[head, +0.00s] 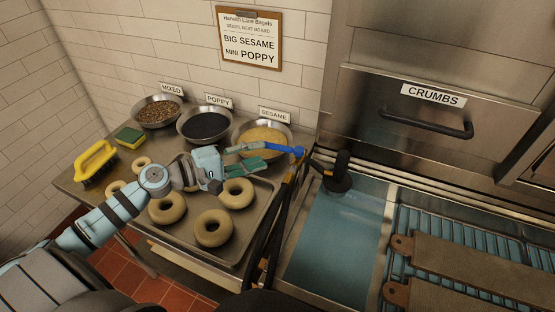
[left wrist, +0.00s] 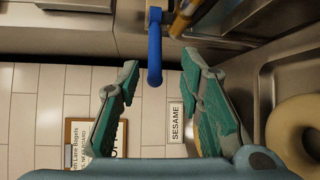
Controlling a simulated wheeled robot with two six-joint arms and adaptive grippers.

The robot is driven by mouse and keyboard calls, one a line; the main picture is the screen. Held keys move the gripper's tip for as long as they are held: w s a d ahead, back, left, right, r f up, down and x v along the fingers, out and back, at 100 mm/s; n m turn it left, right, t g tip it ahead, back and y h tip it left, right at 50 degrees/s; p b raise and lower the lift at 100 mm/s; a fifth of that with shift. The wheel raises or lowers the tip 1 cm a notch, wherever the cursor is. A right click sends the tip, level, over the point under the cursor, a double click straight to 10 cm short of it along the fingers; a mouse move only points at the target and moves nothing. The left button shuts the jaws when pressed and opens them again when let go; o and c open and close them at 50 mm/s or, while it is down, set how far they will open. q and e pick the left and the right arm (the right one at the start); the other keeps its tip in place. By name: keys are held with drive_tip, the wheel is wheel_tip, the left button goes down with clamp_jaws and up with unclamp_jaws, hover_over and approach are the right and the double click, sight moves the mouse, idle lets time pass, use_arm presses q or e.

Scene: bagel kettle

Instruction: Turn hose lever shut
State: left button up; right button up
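The blue hose lever (head: 284,149) sticks out leftward from the hose valve, beside the kettle's left edge. It also shows in the left wrist view (left wrist: 155,48), between and a little past the fingertips. The dark hose (head: 268,215) runs down from a brass-coloured fitting (head: 292,172). My left gripper (head: 264,154) is open, its green-padded fingers pointing at the lever. In the left wrist view the gripper (left wrist: 160,60) shows gaps on both sides of the lever; I cannot tell whether a finger touches it. My right gripper is not in view.
Below my left arm is a tray (head: 184,233) of bagels. Bowls of sesame (head: 262,138), poppy (head: 205,125) and mixed seeds (head: 157,112) stand behind. Right are the water-filled kettle (head: 335,240), a black-handled fitting (head: 338,176), a rack with boards (head: 460,270) and the crumbs drawer (head: 430,115).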

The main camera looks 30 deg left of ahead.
sight(278, 145)
use_arm(q)
drive_tip(key=x, duration=0.1)
drive_tip(key=p+x, duration=0.1)
drive_tip(key=x, duration=0.3)
drive_tip(key=shift+w+r+p, duration=0.15)
drive_tip(key=shift+r+p, duration=0.2)
drive_tip(key=shift+r, duration=0.05)
drive_tip(key=shift+w+d+f, duration=0.2)
drive_tip(key=shift+w+d, duration=0.2)
drive_tip(key=shift+d, duration=0.1)
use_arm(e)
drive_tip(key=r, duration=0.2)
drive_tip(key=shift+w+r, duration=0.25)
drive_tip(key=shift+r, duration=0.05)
use_arm(q)
drive_tip(key=shift+w+a, duration=0.1)
clamp_jaws()
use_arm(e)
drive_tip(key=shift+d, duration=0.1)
